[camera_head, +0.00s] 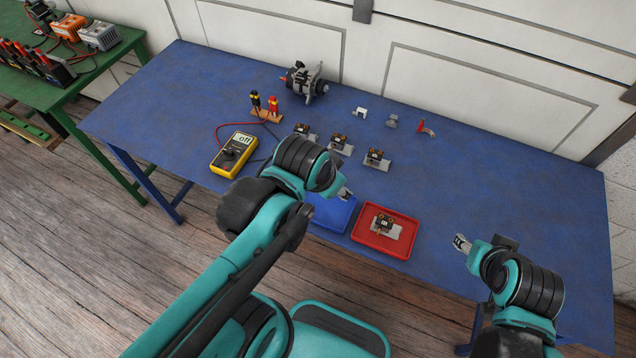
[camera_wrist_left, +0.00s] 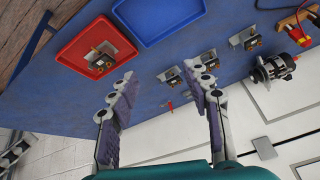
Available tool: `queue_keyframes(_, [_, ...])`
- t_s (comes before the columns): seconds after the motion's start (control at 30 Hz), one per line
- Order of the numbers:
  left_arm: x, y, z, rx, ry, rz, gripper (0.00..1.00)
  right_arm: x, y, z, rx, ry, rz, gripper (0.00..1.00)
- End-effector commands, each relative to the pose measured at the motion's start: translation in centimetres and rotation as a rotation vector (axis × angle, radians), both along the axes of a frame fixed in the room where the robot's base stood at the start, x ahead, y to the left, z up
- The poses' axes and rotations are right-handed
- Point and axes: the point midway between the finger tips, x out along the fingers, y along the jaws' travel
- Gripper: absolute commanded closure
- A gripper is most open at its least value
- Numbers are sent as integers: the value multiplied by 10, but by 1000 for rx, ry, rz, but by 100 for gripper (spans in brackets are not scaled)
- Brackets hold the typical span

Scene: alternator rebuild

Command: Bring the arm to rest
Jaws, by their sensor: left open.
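My left gripper (camera_head: 345,193) hangs above the blue tray (camera_head: 331,214) in the head view, partly hidden behind its own arm. In the left wrist view its two fingers (camera_wrist_left: 160,85) are spread, with nothing between them. The visible part of the blue tray is empty. The red tray (camera_head: 365,245) beside it holds one small black-and-metal part (camera_head: 384,225). My right gripper (camera_head: 461,243) is over the table's front right; its fingers are too small to judge.
Several similar parts (camera_head: 377,158) lie mid-table. An alternator (camera_head: 308,82) and small pieces (camera_head: 392,121) sit behind. A yellow multimeter (camera_head: 234,153) reading "off" and a wooden probe holder (camera_head: 267,116) are left. The blue table's (camera_head: 520,185) right side is clear. A green bench (camera_head: 75,85) stands left.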

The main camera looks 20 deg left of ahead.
Motion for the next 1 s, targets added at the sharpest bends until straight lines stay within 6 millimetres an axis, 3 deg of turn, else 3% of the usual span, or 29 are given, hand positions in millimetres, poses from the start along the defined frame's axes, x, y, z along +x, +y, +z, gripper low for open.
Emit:
queue_keyframes(0.1, [-12,21,-3,-82,-78,193,51,0,0,0,0,0,0,54])
queue_keyframes(0.23, [-16,31,-5,-130,-121,292,51,0,0,0,0,0,0,54])
queue_keyframes(0.57, [-16,32,-6,-140,-129,307,51,0,0,-1,0,0,0,54])
queue_keyframes(0.8, [-17,32,-42,-138,-127,306,51,0,0,-37,0,0,0,54])
queue_keyframes(1.0, [-16,32,-43,-138,-127,306,51,0,0,-39,0,0,0,54])
